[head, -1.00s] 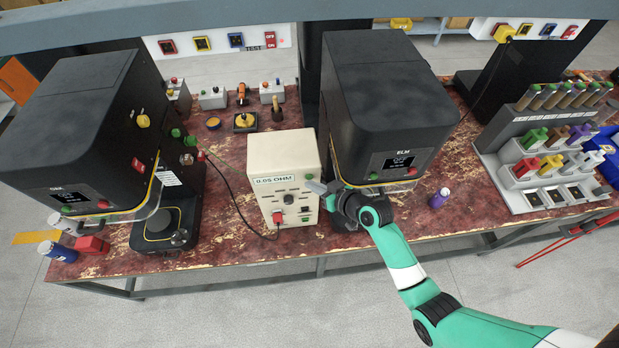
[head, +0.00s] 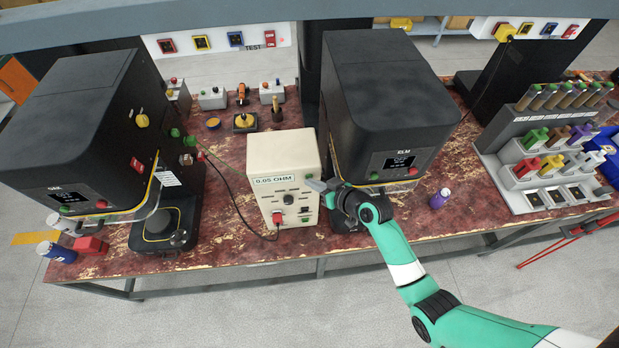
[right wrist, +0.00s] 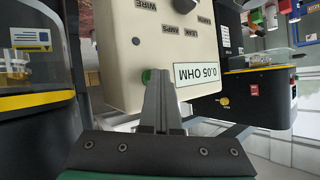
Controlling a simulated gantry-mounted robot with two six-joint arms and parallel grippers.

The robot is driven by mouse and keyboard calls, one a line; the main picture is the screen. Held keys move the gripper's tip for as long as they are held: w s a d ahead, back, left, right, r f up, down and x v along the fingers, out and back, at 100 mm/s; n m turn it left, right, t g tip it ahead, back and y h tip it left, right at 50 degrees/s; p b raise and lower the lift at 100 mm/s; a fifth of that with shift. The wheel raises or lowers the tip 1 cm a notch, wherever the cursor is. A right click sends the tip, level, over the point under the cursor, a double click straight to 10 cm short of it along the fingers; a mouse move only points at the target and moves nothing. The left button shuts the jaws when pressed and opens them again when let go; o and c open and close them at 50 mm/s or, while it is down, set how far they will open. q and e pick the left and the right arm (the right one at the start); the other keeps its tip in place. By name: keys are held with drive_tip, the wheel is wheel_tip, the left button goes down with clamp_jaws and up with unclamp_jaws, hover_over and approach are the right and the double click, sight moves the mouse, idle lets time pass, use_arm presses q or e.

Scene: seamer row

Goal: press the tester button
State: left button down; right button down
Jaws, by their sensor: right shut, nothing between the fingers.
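The tester is a cream box (head: 281,165) with a "0.05 OHM" label, a dark dial and a red plug on its front, on the bench between two black machines. In the right wrist view its panel (right wrist: 206,45) appears upside down, with a green button (right wrist: 147,76) beside the label. My right gripper (head: 316,186) is shut and empty at the tester's upper right front. Its fingertips (right wrist: 157,72) overlap the button's edge in the right wrist view. I cannot tell whether they touch it. My left gripper is not in view.
Black machines stand left (head: 75,130) and right (head: 380,100) of the tester, the right one close behind my gripper. A thin cable runs from the tester to the left machine. A purple bottle (head: 439,199) stands right of my arm. A parts rack (head: 545,150) is further right.

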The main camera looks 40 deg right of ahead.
drive_tip(key=shift+s+a+p, duration=0.5)
drive_tip(key=shift+s, duration=0.15)
drive_tip(key=shift+s+a+p, duration=0.7)
drive_tip(key=shift+s+a, duration=0.1)
drive_tip(key=shift+s, duration=0.2)
drive_tip(key=shift+s+a+p, duration=0.65)
drive_tip(key=shift+s+a, duration=0.1)
drive_tip(key=shift+s, duration=0.2)
